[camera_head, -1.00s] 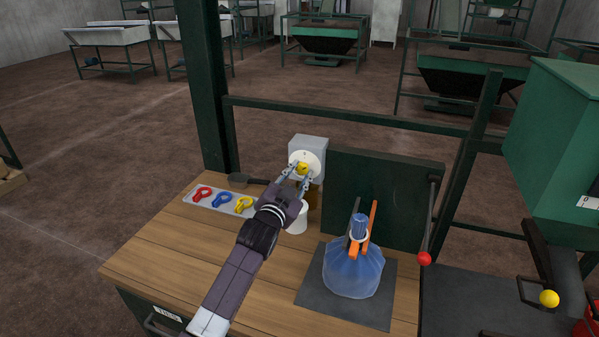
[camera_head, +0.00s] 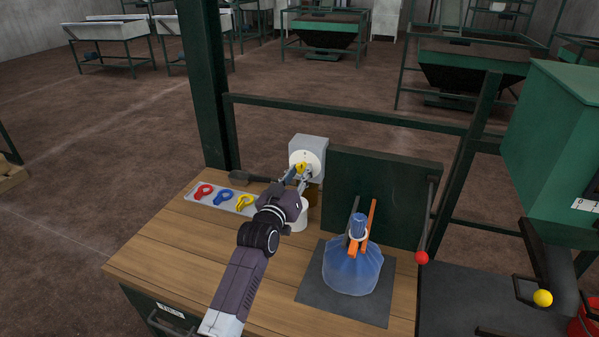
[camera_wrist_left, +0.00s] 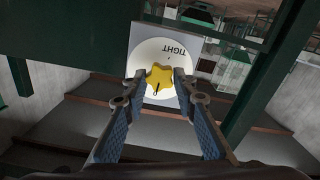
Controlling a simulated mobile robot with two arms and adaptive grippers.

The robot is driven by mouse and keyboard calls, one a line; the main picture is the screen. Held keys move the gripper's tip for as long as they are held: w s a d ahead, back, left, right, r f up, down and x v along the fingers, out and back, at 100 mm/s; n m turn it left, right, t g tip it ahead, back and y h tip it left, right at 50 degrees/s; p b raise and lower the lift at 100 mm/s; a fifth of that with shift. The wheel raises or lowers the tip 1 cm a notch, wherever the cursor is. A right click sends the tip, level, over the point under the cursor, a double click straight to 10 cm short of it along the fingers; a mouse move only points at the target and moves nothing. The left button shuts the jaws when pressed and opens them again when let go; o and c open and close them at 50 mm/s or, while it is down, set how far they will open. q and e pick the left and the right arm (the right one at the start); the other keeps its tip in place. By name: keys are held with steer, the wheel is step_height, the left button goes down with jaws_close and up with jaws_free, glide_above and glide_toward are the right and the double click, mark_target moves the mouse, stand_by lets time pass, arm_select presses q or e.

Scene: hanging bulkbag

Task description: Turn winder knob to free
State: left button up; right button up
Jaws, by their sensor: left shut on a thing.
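The yellow star-shaped winder knob (camera_head: 301,168) sits on a round white dial (camera_head: 314,158) on the front of a grey winder box (camera_head: 309,142). In the left wrist view the knob (camera_wrist_left: 158,77) has a dark mark on its lower part. The dial there (camera_wrist_left: 172,52) reads TIGHT, upside down in that view; no other word on it is readable. My left gripper (camera_head: 299,178) is shut on the knob, one fingertip on each side of it, and partly covers the lower dial. My right gripper is out of view.
Below the winder, a white cup-like thing (camera_head: 299,216) stands close to my left wrist. A tray (camera_head: 218,197) of red, blue and yellow clips and a dark scoop (camera_head: 238,178) lie left. A blue bag (camera_head: 352,270) stands on a dark mat (camera_head: 312,288). A green post (camera_head: 204,90) rises behind.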

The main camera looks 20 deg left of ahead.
arm_select(q)
steer(key=shift+f+n, duration=0.25)
steer(key=shift+n, duration=0.15)
steer(key=o, duration=0.9)
steer(key=shift+o, duration=1.3)
steer(key=shift+r, duration=0.15)
steer(key=shift+s, duration=0.1)
steer(key=s, duration=1.2)
steer(key=shift+a, duration=0.2)
